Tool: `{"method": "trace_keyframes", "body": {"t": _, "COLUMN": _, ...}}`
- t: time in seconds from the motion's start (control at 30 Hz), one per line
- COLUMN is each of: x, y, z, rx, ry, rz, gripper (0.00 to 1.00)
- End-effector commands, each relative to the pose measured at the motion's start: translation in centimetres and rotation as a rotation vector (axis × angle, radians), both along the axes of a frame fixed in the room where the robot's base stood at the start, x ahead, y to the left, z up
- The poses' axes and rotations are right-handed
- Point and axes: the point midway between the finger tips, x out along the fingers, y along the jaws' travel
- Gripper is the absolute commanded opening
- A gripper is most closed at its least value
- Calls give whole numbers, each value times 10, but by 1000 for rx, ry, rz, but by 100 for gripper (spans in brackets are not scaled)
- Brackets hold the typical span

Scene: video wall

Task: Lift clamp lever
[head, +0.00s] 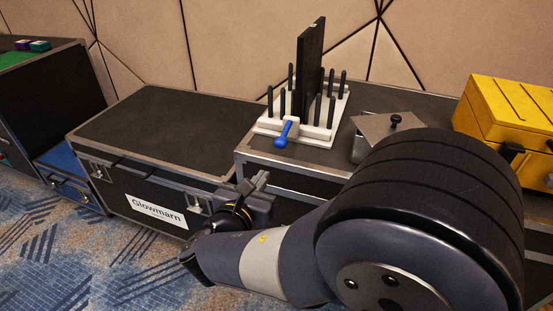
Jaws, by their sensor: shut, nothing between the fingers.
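The clamp lever (284,134) is a small blue handle on a white clamp block at the front of a white rack (268,126). Its free end points down and toward the front of the case. A thin black panel (310,65) stands upright in the rack between rows of dark posts. My gripper (262,180) is in front of the case, below and a little left of the lever, clear of it. It is shut and empty. The fingertips are small and partly hidden by the gripper body.
The rack stands on a black flight case (258,155). A metal box with a knobbed lid (386,130) and a yellow case (510,120) stand to its right. A lower black case (160,130) on the left has a clear top. Patterned carpet (70,250) lies in front.

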Motion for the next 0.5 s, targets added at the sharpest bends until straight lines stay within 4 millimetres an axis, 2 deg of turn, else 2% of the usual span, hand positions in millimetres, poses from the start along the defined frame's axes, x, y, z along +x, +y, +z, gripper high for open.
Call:
{"method": "trace_keyframes", "body": {"t": 0.27, "x": 5, "y": -3, "z": -2, "rx": 2, "ry": 1, "rz": -3, "gripper": 0}}
{"method": "trace_keyframes", "body": {"t": 0.5, "x": 35, "y": -14, "z": -8, "rx": 4, "ry": 1, "rz": -7, "gripper": 0}}
